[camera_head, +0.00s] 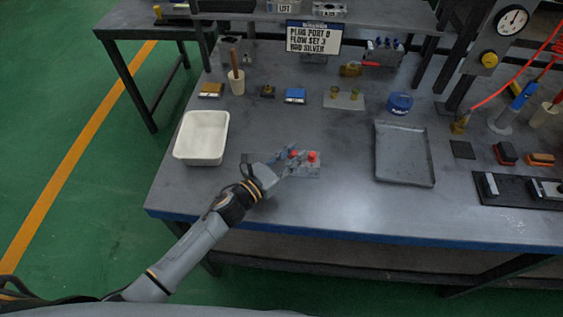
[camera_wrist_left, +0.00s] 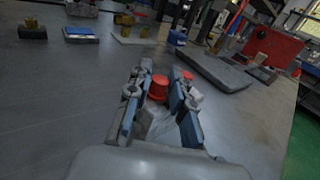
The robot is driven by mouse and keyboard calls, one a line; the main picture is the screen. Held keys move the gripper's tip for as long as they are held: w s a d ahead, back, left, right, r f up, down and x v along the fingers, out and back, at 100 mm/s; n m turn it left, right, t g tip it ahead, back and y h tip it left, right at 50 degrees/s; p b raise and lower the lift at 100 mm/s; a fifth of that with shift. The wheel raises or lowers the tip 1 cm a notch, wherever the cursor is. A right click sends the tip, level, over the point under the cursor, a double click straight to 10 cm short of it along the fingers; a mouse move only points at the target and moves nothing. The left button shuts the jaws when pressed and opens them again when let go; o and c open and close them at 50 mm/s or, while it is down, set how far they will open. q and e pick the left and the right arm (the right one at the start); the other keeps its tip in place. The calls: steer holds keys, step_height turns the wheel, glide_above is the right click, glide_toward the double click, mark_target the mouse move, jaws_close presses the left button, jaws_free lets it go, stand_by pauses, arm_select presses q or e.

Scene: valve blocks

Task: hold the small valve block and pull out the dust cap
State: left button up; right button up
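The small valve block (camera_head: 308,170) is a grey block with two red caps on top, lying on the middle of the bench. One red cap (camera_head: 312,156) stands clear on its right side. The other red cap (camera_head: 295,155) is beside my left gripper's fingers. My left gripper (camera_head: 292,160) reaches over the block's left part with its fingers apart. In the left wrist view the nearer red cap (camera_wrist_left: 158,87) shows between the two fingers (camera_wrist_left: 160,92), and the farther cap (camera_wrist_left: 187,75) is beyond the right finger. Finger contact is unclear. My right gripper is not in view.
A white bin (camera_head: 203,137) stands left of the block and a grey tray (camera_head: 404,154) to the right. Small blocks, a blue round container (camera_head: 400,103) and a sign (camera_head: 314,38) are behind. The bench front (camera_head: 330,210) is clear.

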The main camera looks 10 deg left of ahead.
arm_select(q)
steer(key=shift+w+d, duration=0.25)
steer(key=shift+d, duration=0.05)
steer(key=shift+c, duration=0.4)
jaws_close()
steer(key=shift+o, duration=2.1)
jaws_free()
steer(key=v, duration=1.2)
steer(key=shift+a, duration=0.1)
